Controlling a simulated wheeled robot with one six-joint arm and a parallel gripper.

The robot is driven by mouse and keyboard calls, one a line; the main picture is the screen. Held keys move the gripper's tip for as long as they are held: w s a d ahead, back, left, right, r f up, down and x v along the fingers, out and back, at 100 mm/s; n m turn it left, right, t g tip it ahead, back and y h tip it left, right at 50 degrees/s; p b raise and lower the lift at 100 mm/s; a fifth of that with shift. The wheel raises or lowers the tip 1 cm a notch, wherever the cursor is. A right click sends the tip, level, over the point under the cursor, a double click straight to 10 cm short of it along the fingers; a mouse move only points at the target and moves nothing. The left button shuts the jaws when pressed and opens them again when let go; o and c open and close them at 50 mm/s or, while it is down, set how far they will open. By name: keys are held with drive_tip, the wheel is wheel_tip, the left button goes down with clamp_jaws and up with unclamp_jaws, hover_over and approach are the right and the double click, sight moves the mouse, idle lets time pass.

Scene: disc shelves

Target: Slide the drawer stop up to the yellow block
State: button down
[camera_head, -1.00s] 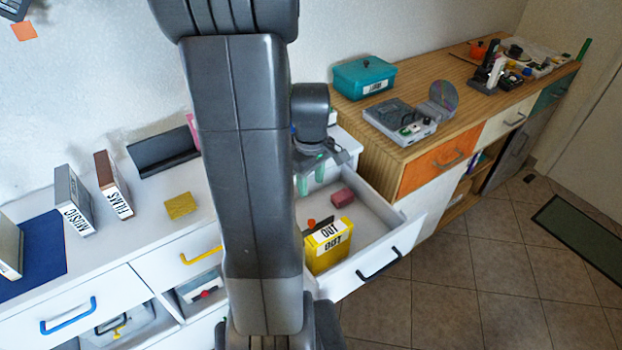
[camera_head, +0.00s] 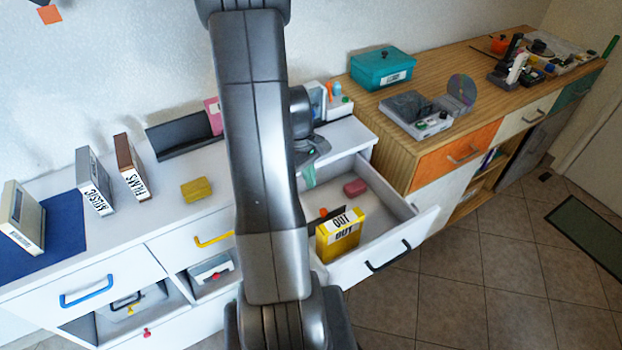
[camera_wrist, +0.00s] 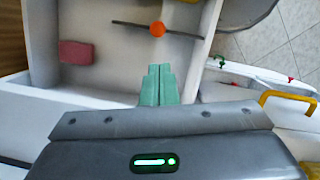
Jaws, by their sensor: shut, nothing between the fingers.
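The drawer stop, a dark thin bar with an orange knob (camera_head: 323,212), crosses the open white drawer (camera_head: 408,226). Its knob (camera_wrist: 157,29) also shows at the top of the wrist view. The fingers also show in the head view (camera_head: 309,175), partly hidden by my arm.
A pink block (camera_head: 355,188) lies in the drawer, and left of my fingers in the wrist view (camera_wrist: 76,53). A smaller yellow piece (camera_head: 197,189) lies on the white cabinet top. A wooden cabinet (camera_head: 440,128) stands right of the drawer. The drawer floor around the pink block is clear.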

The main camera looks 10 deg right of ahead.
sight(324, 211)
drive_tip(key=x, duration=0.7)
drive_tip(key=shift+f, duration=0.25)
drive_tip(key=shift+s, duration=0.1)
drive_tip(key=s, duration=0.1)
drive_tip(key=s+d+b, duration=0.1)
drive_tip(key=s, duration=0.2)
drive_tip(key=shift+s+d, duration=0.25)
drive_tip(key=shift+d, duration=0.1)
drive_tip(key=shift+r, duration=0.15)
